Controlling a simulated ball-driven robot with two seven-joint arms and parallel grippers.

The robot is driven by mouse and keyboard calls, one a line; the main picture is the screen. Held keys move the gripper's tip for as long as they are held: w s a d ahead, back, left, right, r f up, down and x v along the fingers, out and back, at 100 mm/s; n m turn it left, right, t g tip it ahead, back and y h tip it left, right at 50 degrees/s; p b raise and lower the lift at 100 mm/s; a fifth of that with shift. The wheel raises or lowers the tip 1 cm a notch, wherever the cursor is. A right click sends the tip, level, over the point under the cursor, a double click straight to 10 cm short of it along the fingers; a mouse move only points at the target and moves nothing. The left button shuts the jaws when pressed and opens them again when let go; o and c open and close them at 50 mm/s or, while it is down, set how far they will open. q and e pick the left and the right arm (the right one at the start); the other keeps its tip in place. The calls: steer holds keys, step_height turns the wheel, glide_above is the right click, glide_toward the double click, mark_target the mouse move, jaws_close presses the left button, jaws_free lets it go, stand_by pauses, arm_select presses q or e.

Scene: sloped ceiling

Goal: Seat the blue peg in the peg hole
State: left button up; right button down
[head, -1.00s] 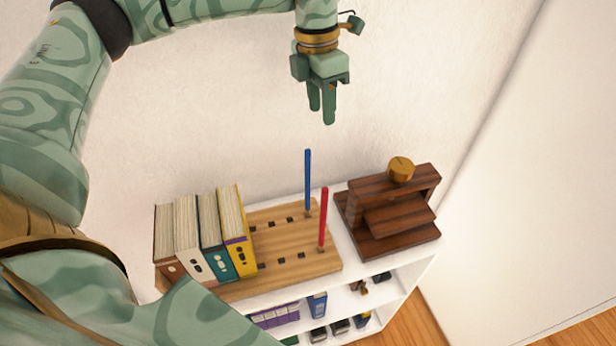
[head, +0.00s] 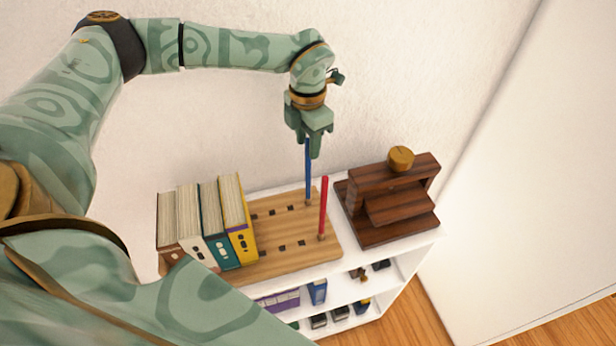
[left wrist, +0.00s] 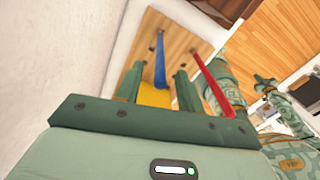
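The blue peg (head: 308,170) stands upright at the back right of the wooden board (head: 270,262). The board has two rows of dark holes (head: 287,210); how deep the peg sits is unclear. My left gripper (head: 308,154) points down at the peg's top. In the left wrist view, its fingers (left wrist: 156,86) are apart, with the blue peg (left wrist: 160,62) showing between them and no clear contact. The red peg (head: 323,208) stands upright at the front right of the board. My right gripper is absent from the head view; the wrist view shows green arm parts too small to read.
Several upright books (head: 205,225) stand on the board's left. A dark wooden stand with a brass knob (head: 400,160) is right of the board on the white shelf (head: 372,262). The wall is close behind; lower shelves hold small items.

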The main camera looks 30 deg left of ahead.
arm_select(q)
steer(key=shift+f, duration=0.75)
jaws_close()
steer(key=shift+r, duration=0.1)
